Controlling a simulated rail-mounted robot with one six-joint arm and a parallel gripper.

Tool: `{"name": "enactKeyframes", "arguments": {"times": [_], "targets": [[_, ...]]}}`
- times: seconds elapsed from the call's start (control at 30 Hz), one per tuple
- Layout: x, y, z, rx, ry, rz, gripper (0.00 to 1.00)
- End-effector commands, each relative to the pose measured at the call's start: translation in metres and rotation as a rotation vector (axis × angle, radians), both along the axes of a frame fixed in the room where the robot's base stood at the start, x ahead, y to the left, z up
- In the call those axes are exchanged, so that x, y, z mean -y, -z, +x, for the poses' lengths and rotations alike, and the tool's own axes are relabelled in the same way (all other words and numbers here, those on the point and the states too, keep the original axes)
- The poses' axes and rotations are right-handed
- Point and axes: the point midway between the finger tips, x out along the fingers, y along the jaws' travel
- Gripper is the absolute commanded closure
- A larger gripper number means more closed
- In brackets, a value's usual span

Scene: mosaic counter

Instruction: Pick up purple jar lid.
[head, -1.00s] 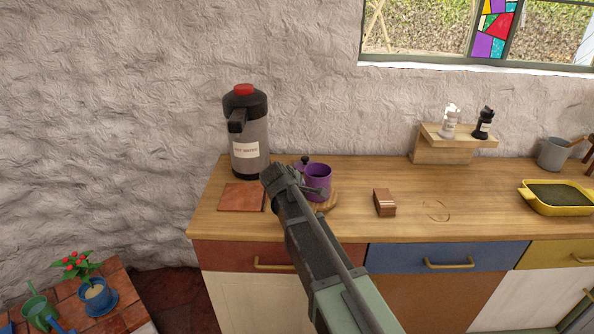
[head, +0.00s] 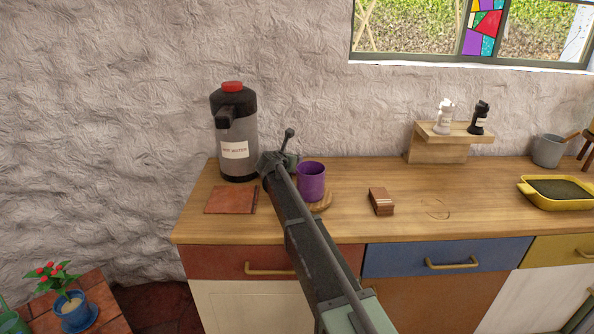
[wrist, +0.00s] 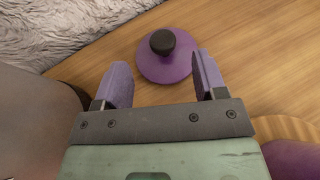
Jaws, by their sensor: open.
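The purple jar lid (wrist: 180,70), round with a black knob (wrist: 162,42), lies on the wooden counter in the wrist view. My gripper (wrist: 160,62) is open and empty, its two purple-grey fingers pointing towards the lid. The lid's near edge shows between the fingertips, and most of it lies beyond them. I cannot tell the height gap. In the head view, my arm hides the lid. A purple mug (head: 312,182) stands right of my gripper on a round wooden board (head: 322,203); its purple side also shows at the wrist view's lower right (wrist: 292,162).
A hot water dispenser (head: 237,150) stands close at the left, by the wall. A terracotta tile (head: 230,199) lies before it. A brown block (head: 381,201) sits right of the mug. A small shelf (head: 440,148) with two shakers stands further right. The counter's front middle is clear.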

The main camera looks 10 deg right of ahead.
Motion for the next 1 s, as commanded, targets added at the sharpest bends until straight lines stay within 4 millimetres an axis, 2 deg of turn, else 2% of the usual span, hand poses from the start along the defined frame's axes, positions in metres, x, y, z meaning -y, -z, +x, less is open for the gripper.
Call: {"name": "enactKeyframes", "arguments": {"times": [0.3, 0.5, 0.57, 0.87, 1.0], "targets": [[0.024, 0.022, 0.039, 0.0, 0.002, 0.0, 0.35], [0.025, 0.02, 0.039, 0.0, 0.001, 0.0, 0.35], [0.025, 0.02, 0.038, 0.0, 0.001, 0.0, 0.43], [0.025, 0.02, 0.038, -0.001, 0.001, 0.001, 0.89], [0.025, 0.02, 0.038, 0.0, 0.001, 0.0, 0.9]]}}
